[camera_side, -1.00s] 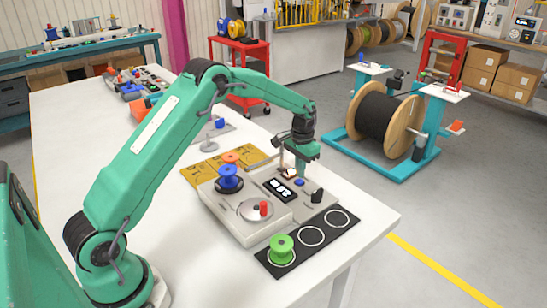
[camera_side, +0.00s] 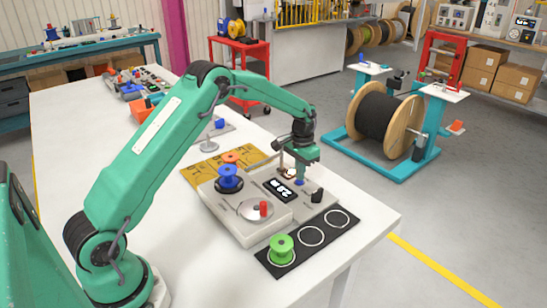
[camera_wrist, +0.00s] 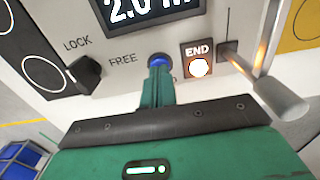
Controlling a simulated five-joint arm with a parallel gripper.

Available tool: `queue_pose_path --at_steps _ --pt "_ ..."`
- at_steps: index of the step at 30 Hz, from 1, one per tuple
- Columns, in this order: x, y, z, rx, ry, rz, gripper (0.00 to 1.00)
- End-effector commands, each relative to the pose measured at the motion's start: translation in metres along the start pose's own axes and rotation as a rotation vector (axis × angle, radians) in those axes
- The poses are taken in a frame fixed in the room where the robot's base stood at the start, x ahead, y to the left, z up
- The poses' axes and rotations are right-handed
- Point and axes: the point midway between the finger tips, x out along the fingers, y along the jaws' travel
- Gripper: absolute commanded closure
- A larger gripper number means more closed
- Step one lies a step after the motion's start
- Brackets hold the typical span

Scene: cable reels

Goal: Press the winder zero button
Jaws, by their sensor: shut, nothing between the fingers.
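The winder (camera_side: 245,232) is a pale grey box on the white table, with a dark display (camera_side: 280,188) that reads 2.0 m in the wrist view (camera_wrist: 150,12). A small round blue button (camera_wrist: 158,60) sits below the display, between the word FREE and the END lamp. My gripper (camera_wrist: 158,74) is shut and empty, its fingertips at the blue button and covering its near part. In the side view my gripper (camera_side: 299,179) points down over the button. I cannot tell whether the tips touch or depress it.
A black LOCK/FREE knob (camera_wrist: 84,75) is left of the button; the lit END lamp (camera_wrist: 199,67) and a grey-tipped metal lever (camera_wrist: 282,98) are to its right. A blue spool (camera_side: 229,176) stands on the winder. A green spool (camera_side: 282,249) stands on the black mat (camera_side: 325,225).

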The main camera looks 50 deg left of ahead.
Motion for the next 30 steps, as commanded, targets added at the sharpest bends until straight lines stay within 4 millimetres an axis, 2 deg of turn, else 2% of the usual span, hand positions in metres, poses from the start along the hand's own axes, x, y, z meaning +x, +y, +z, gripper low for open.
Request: queue_pose_path --at_steps 9,14,20,30 --pt "0.007 0.0 0.0 0.0 -0.001 0.0 1.0" --pt "0.005 0.0 0.0 0.0 0.0 0.0 1.0" --pt "-0.01 0.0 0.0 0.0 0.002 0.0 1.0" --pt "-0.047 0.0 0.0 0.0 0.002 0.0 1.0"
